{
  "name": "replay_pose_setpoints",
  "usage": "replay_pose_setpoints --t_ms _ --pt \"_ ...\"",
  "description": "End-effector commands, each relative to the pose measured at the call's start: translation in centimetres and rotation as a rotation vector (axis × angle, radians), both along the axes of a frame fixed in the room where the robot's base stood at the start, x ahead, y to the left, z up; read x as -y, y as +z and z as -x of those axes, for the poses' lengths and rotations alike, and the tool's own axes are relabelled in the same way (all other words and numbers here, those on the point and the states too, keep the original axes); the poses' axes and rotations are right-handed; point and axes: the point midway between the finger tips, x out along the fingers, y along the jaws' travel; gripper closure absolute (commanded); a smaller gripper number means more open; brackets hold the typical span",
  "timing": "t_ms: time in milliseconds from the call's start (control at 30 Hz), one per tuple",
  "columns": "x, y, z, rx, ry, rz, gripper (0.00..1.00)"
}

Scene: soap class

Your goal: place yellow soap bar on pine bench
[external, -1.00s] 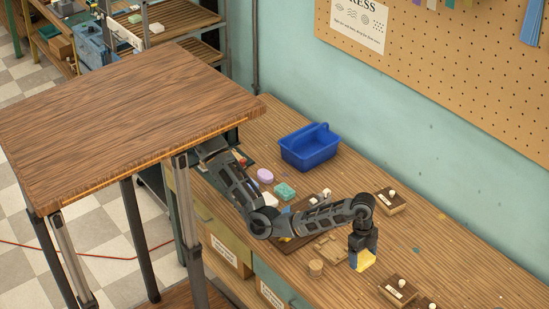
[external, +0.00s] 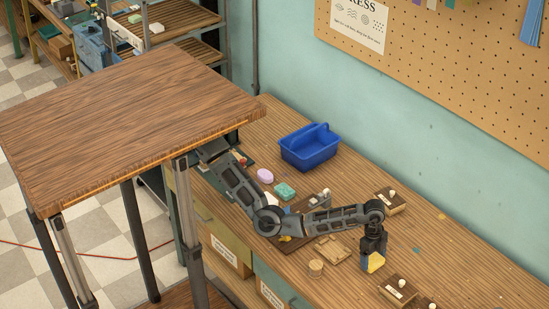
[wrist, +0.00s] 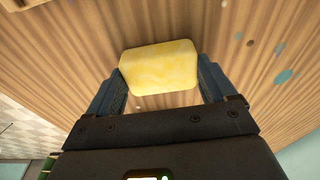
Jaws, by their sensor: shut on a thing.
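The yellow soap bar (wrist: 160,67) is a rounded pale yellow block held between the two fingers of my gripper (wrist: 160,90) in the wrist view. In the external view the yellow soap bar (external: 375,262) shows at the lower end of my gripper (external: 372,258), which points down. The pine bench (external: 450,230) is the long wooden surface along the wall, and the soap is over its front right part. I cannot tell whether the soap touches the bench top.
A blue tub (external: 308,150) stands at the back of the bench. Wooden blocks with white knobs (external: 398,291) lie close to the gripper.

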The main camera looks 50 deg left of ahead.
Motion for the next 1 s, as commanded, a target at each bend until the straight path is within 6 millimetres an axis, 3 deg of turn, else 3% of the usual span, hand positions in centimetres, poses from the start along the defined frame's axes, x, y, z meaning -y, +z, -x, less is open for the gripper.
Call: replay_pose_setpoints --t_ms 333,367,500,800,1000 --pt "0.0 -0.2 0.0 0.001 0.0 0.0 0.48" --pt "0.0 -0.3 0.0 0.001 0.0 0.0 0.14" --pt "0.0 -0.3 0.0 0.001 0.0 0.001 0.0" --pt "0.1 0.1 0.0 0.001 0.0 0.002 0.0" --pt "-0.3 2.8 -0.1 0.003 0.001 0.003 0.0"
